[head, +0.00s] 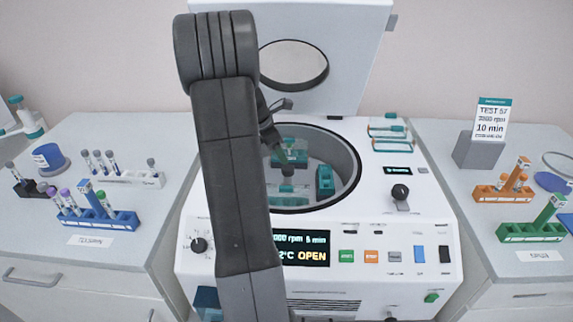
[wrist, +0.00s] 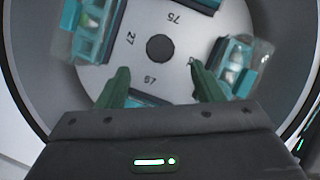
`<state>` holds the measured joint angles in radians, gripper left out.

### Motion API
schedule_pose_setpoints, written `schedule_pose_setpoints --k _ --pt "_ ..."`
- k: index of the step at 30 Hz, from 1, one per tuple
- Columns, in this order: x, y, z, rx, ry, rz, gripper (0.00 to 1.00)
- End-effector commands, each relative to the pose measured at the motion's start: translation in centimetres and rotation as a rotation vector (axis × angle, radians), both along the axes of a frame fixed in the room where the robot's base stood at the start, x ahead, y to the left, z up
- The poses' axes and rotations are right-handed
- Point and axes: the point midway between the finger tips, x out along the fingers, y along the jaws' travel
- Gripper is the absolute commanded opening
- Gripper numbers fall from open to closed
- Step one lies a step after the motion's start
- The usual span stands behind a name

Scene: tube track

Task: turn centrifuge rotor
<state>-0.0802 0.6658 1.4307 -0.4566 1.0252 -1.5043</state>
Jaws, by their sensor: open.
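The centrifuge (head: 430,225) stands open, its lid (head: 345,60) raised and its display reading OPEN. In its round bowl (head: 345,150) sits the rotor. In the wrist view the rotor (wrist: 195,35) is a pale disc with printed numbers and a dark central hub (wrist: 160,48). Teal buckets (head: 325,182) hang around it; one (wrist: 240,65) at the right and one (wrist: 92,28) at the upper left show contents. My gripper (wrist: 158,80) is open over the disc, its green fingers apart. Another teal bucket (wrist: 148,99) shows between the fingers. Contact is unclear. My arm hides the bowl's left side.
The raised lid stands behind the bowl. Left bench: a blue tube rack (head: 110,220), a white rack (head: 130,178) and a blue-purple container (head: 48,158). Right bench: an orange rack (head: 503,193), a green rack (head: 530,232) and a sign (head: 492,120). The bowl wall closely surrounds the rotor.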

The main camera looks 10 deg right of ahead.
Motion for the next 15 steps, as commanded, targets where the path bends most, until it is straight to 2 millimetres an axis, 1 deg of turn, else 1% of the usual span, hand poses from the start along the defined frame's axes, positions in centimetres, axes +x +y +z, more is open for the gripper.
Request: schedule_pose_setpoints --k 1,6,10,15 --pt "0.0 -0.5 -1.2 0.0 0.005 -0.002 0.61" --pt "0.3 -1.7 -4.1 0.0 0.003 0.0 0.61" --pt "0.5 -2.3 -5.6 0.001 0.002 -0.001 0.61" --pt "0.6 -2.6 -6.5 0.0 0.0 -0.001 0.61"
